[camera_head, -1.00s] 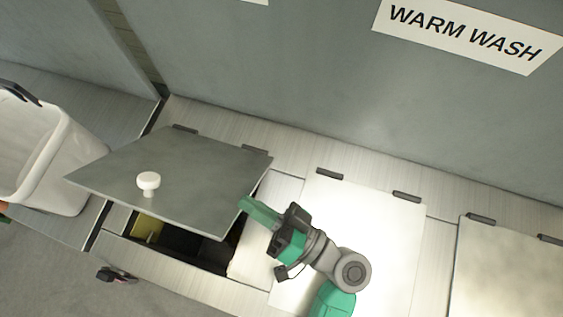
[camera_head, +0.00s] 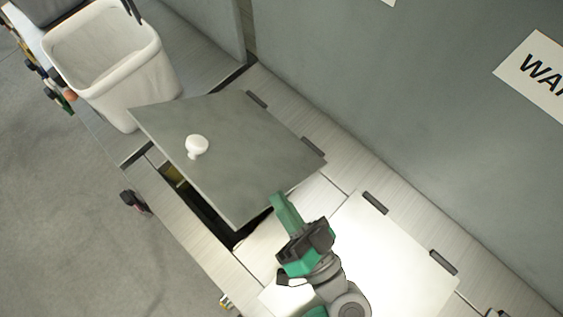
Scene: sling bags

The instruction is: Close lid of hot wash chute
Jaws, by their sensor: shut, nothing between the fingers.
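A grey square lid (camera_head: 232,157) with a white round knob (camera_head: 197,145) is hinged at its far right edge. It stands partly open, tilted over a dark chute opening (camera_head: 215,218) that shows under its near edge. No label for this chute shows in the view. My gripper (camera_head: 283,208), with green fingers, is shut and empty. Its fingertips are at the lid's lower right corner side, close to the lid's edge; I cannot tell whether they touch it.
A white bin (camera_head: 113,62) stands beyond the lid on the counter. A shut, pale lid (camera_head: 395,262) lies to the right under my arm. A grey wall rises behind, with a partly cut-off sign (camera_head: 540,75).

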